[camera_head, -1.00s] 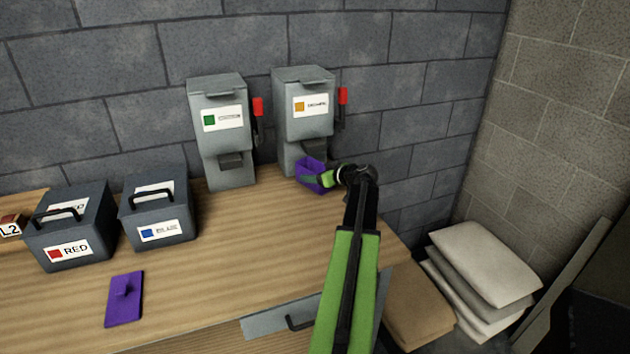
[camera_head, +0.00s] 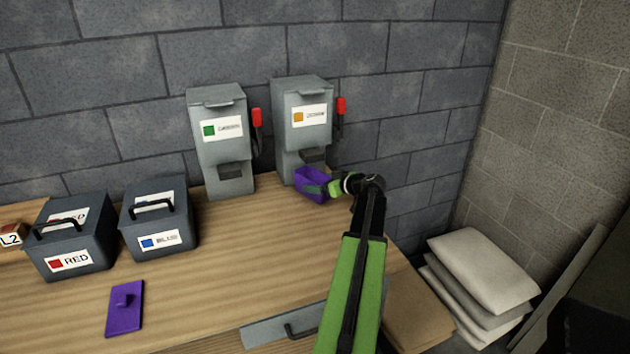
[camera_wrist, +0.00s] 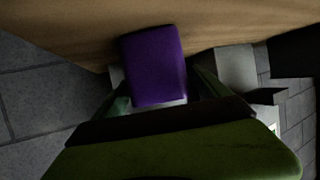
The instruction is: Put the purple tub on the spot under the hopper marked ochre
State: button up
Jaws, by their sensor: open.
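The purple tub (camera_head: 311,184) stands on the wooden bench under the spout of the hopper with the ochre square on its label (camera_head: 303,118). My gripper (camera_head: 322,189) is at the tub's near right side, with its green fingers open. In the wrist view the purple tub (camera_wrist: 154,66) lies between the tips of the spread fingers (camera_wrist: 160,90). I cannot tell whether either finger touches it. The tub hides the exact spot beneath it.
A green-marked hopper (camera_head: 222,140) stands to the left. Dark bins marked red (camera_head: 70,262) and blue (camera_head: 160,240) and a purple lid (camera_head: 124,308) are on the bench (camera_head: 230,270). Red-handled levers flank both hoppers. Pale sacks (camera_head: 480,270) lie at the right. The bench middle is clear.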

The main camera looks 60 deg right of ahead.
jog(key=p+v, duration=0.2)
jog(key=v, duration=0.5)
jog(key=shift+s+a+r, duration=0.1)
jog(key=shift+s+r, duration=0.1)
jog(key=shift+r, duration=0.05)
jog(key=shift+s+a, duration=0.1)
jog(key=shift+s, duration=0.25)
